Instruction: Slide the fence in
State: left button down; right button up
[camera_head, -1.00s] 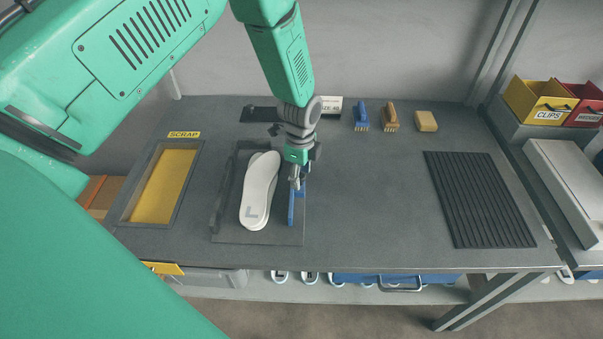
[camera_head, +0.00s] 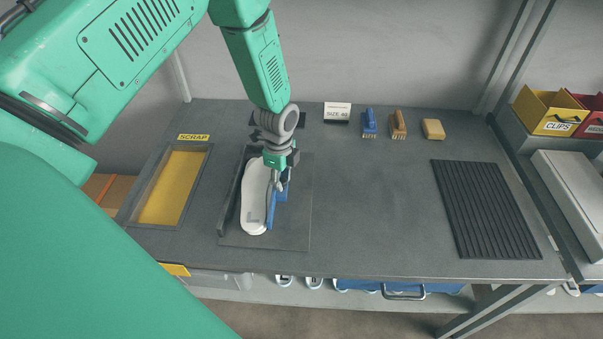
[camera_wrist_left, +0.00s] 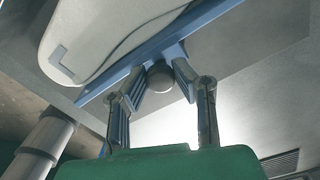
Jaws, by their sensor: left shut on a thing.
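The blue fence (camera_head: 271,205) stands upright along the right side of the white insoles (camera_head: 254,200), close against them. The insoles lie stacked on a dark grey plate (camera_head: 295,225) with a dark wall on the left. My left gripper (camera_head: 277,182) is over the fence and shut on its knob. In the left wrist view, the fingers (camera_wrist_left: 157,90) sit either side of the round dark knob (camera_wrist_left: 160,77), with the blue fence (camera_wrist_left: 150,48) and white insole (camera_wrist_left: 100,35) beyond. My right gripper is not in view.
A yellow scrap bin (camera_head: 170,188) is sunk in the table to the left. A size card (camera_head: 337,112), brushes (camera_head: 369,122) and a tan block (camera_head: 433,129) stand at the back. A black ribbed mat (camera_head: 485,208) lies to the right. The table's middle is clear.

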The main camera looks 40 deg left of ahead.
pick_arm(q)
jog(key=shift+s+a, duration=0.15)
jog(key=shift+a, duration=0.25)
jog(key=shift+d, duration=0.1)
jog(key=c, duration=1.3)
grip_release()
jog(key=shift+d+r, duration=0.1)
jog(key=shift+d, duration=0.05)
